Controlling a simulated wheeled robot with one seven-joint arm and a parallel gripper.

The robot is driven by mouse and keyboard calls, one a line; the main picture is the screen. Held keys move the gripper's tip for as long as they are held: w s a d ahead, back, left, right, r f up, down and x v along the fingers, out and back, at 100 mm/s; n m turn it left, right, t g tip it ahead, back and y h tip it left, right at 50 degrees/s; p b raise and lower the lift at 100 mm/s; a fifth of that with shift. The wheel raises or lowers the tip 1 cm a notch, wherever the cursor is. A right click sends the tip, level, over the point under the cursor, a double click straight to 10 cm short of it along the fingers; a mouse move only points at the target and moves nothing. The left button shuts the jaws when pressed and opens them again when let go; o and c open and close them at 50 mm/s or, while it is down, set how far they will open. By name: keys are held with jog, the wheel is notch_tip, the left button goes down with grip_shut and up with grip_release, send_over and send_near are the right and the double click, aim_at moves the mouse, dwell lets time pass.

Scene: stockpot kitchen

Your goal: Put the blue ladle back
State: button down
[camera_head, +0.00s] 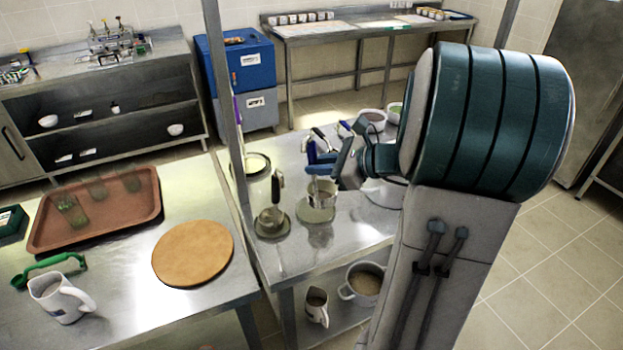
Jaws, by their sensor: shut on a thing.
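My gripper (322,168) is above the steel counter, in front of my arm's wrist. It is shut on the blue ladle (311,150), whose blue handle stands roughly upright at the fingers. Below it is a small steel pot (318,203) on a round base. The ladle's lower end is hard to make out; I cannot tell whether it is inside this pot or in front of it. My arm covers part of the counter to the right.
A black-handled ladle (276,187) stands close on the left, by a large pot (257,170). More handled utensils and bowls (371,117) crowd behind. A metal post (226,80) rises at the counter's left edge. The front counter strip is clear.

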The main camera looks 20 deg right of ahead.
aim_at(316, 180)
jog(key=shift+w+a+f, duration=0.2)
jog(key=shift+w+f, duration=0.2)
jog(key=shift+w, duration=0.2)
jog(key=shift+w+a+f, duration=0.2)
jog(key=shift+w+f, duration=0.2)
jog(key=shift+w, duration=0.2)
jog(key=shift+f, duration=2.05)
jog(key=c, duration=1.4)
grip_release()
